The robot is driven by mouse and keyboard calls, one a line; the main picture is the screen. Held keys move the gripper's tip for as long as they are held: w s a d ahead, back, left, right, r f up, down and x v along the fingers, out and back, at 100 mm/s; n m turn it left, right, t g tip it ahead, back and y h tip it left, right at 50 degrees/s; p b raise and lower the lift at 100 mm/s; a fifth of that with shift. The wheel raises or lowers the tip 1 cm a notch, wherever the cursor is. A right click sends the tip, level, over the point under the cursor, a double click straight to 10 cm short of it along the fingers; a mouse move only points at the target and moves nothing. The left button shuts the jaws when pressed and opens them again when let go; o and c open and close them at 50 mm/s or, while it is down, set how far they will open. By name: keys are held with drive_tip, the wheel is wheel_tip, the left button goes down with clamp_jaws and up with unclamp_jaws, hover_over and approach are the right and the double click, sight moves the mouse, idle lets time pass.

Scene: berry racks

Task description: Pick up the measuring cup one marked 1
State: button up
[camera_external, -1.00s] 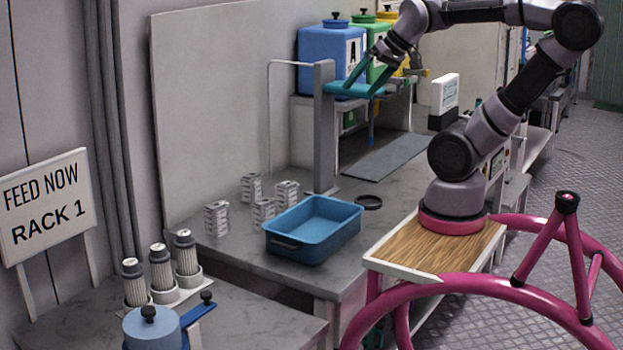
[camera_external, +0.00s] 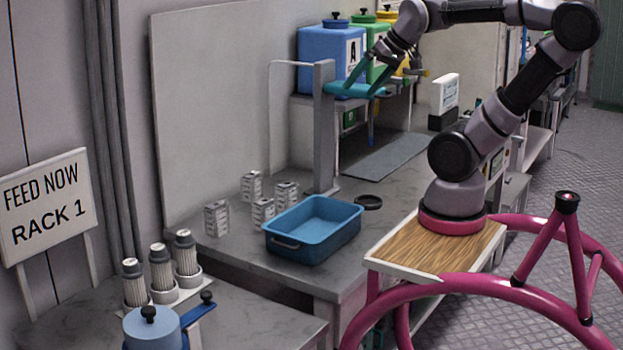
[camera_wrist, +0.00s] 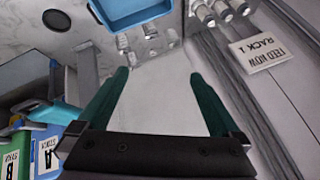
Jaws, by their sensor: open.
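Several small white cups with dark printed markings stand upright on the grey bench; I take these to be the measuring cups. They are a back one (camera_external: 251,187), a right one (camera_external: 286,195), a middle one (camera_external: 263,212) and a front-left one (camera_external: 217,218). The markings are too small to read, so I cannot tell which is marked 1. My gripper (camera_external: 359,88), with teal fingers, is open and empty, high above the bench beside the blue container. In the wrist view my gripper (camera_wrist: 160,75) shows spread fingers, with small cups (camera_wrist: 149,31) beyond them.
A blue tray (camera_external: 285,246) stands right of the cups, with a black ring (camera_external: 368,202) behind it. A grey post (camera_external: 325,125) rises behind the tray. Blue container A (camera_external: 320,60) is near my gripper. White-based cylinders (camera_external: 160,270) stand by the RACK 1 sign (camera_external: 48,205).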

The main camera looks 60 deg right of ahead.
idle(0.5)
drive_tip(key=w+a+f+m+g+y, duration=0.3)
drive_tip(key=w+f, duration=0.2)
drive_tip(key=w, duration=0.7)
drive_tip(key=w+a+f+m+g+y, duration=0.25)
drive_tip(key=w+f, duration=0.25)
drive_tip(key=w, duration=0.7)
drive_tip(key=w+a+f+m+g+y, duration=0.1)
drive_tip(key=w+f+m+g+y, duration=0.3)
drive_tip(key=w+f, duration=0.65)
drive_tip(key=m+t+y, duration=0.2)
drive_tip(key=m+t, duration=0.1)
drive_tip(key=m, duration=0.2)
approach(211, 218)
drive_tip(key=x, duration=0.5)
drive_tip(key=shift+w, duration=0.2)
drive_tip(key=x, duration=0.5)
drive_tip(key=shift+f, duration=0.3)
drive_tip(key=c, duration=1.4)
